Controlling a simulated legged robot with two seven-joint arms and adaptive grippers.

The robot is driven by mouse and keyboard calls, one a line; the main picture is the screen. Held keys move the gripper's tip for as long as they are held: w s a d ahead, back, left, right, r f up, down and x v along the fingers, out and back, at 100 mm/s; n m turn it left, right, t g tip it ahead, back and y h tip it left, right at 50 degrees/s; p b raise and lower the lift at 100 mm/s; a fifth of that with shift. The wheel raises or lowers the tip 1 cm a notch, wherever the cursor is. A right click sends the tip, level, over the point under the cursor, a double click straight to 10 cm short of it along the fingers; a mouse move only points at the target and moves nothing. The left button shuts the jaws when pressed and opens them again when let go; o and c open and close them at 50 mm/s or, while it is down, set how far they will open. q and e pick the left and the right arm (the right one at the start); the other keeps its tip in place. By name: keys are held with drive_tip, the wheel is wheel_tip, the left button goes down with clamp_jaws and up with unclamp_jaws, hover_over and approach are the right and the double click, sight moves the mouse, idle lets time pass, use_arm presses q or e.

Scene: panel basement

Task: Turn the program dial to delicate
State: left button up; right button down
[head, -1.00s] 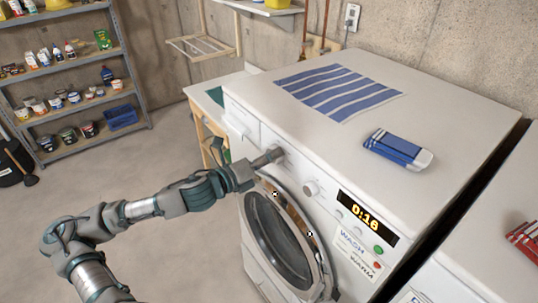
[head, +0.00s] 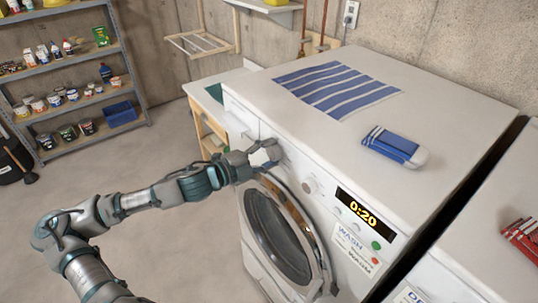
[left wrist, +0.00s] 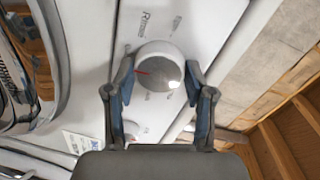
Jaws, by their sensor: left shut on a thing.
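The white washing machine (head: 240,135) has a round program dial (left wrist: 160,68) on the upper left of its front. My left gripper (left wrist: 158,75) is shut on this dial, one finger on each side. The dial's red pointer mark points left in the left wrist view. Small printed labels and symbols ring the dial; one seems to read "Rinse", the others are too small to read. In the head view my left gripper (head: 260,160) is at the dial, partly covering it. The display (head: 359,208) shows 0:20. My right gripper is not in view.
A second, smaller knob (head: 310,186) and lit buttons sit right of the dial. The round door (head: 275,235) is below. A striped cloth (head: 335,88) and a blue-and-white item (head: 392,146) lie on top. A second machine (head: 470,265) stands at the right.

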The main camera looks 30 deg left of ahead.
use_arm(q)
drive_tip(key=n, duration=0.2)
drive_tip(key=n+b, duration=0.1)
drive_tip(key=n, duration=0.1)
drive_tip(key=shift+a+f, duration=0.1)
drive_tip(key=shift+f, duration=0.1)
drive_tip(key=shift+n+h+b, duration=0.5)
drive_tip(key=shift+n+b, duration=0.05)
drive_tip(key=shift+n, duration=1.15)
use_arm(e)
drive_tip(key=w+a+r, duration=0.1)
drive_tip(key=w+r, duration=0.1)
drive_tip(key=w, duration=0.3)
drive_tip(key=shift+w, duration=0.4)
use_arm(q)
drive_tip(key=shift+f, duration=0.1)
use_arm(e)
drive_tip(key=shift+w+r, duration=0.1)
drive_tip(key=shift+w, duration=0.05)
